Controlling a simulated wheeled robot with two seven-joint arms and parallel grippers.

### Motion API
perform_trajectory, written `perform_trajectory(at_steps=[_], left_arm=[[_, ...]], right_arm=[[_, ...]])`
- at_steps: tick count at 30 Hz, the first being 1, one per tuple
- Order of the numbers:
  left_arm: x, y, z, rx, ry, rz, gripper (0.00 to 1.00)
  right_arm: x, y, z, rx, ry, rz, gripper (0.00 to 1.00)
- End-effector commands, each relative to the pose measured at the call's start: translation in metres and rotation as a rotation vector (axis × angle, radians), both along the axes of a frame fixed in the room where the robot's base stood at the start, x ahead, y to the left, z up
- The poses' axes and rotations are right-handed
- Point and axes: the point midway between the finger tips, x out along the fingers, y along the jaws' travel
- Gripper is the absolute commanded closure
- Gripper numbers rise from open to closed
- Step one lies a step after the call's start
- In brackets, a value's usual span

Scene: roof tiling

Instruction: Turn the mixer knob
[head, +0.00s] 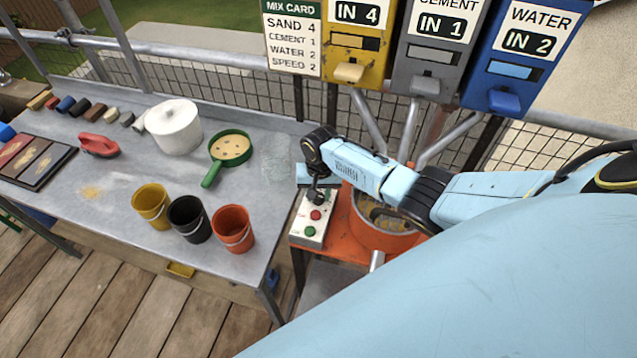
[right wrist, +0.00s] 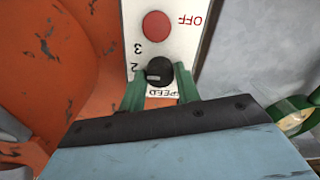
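The black mixer knob (right wrist: 159,71) sits on a white control panel (right wrist: 188,45), above the upside-down word SPEED in the right wrist view. A pale mark on the knob lies on its left side, roughly toward the 2; a 3 shows further up. My right gripper (right wrist: 160,82) has its green fingers on both sides of the knob, close against it. In the head view the right gripper (head: 317,193) reaches down to the panel (head: 303,226) and largely hides the knob. My left gripper is not in view.
A red OFF button (right wrist: 156,25) sits close to the knob; a green button (head: 310,231) is on the same panel. The orange mixer drum (head: 384,236) stands to the right. The mix card (head: 292,38) reads SPEED 2. A table (head: 115,220) with buckets is left.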

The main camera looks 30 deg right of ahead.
Motion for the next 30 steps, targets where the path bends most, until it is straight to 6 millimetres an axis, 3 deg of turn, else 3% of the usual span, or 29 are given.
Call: perform_trajectory(at_steps=[1, 4, 16, 20, 30], left_arm=[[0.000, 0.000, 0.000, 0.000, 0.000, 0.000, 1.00], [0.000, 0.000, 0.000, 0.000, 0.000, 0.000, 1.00], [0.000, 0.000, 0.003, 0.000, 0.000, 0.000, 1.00], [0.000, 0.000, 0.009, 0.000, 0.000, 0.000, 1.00], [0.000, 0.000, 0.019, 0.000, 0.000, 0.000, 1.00]], right_arm=[[0.001, 0.000, 0.001, 0.000, -0.002, 0.000, 0.61], [0.001, 0.000, 0.001, -0.001, -0.001, 0.000, 0.48], [0.000, 0.000, 0.008, 0.001, 0.002, 0.001, 0.48], [-0.001, -0.001, 0.027, 0.000, 0.000, 0.003, 0.48], [-0.001, -0.002, 0.100, 0.001, -0.003, 0.001, 0.48]])
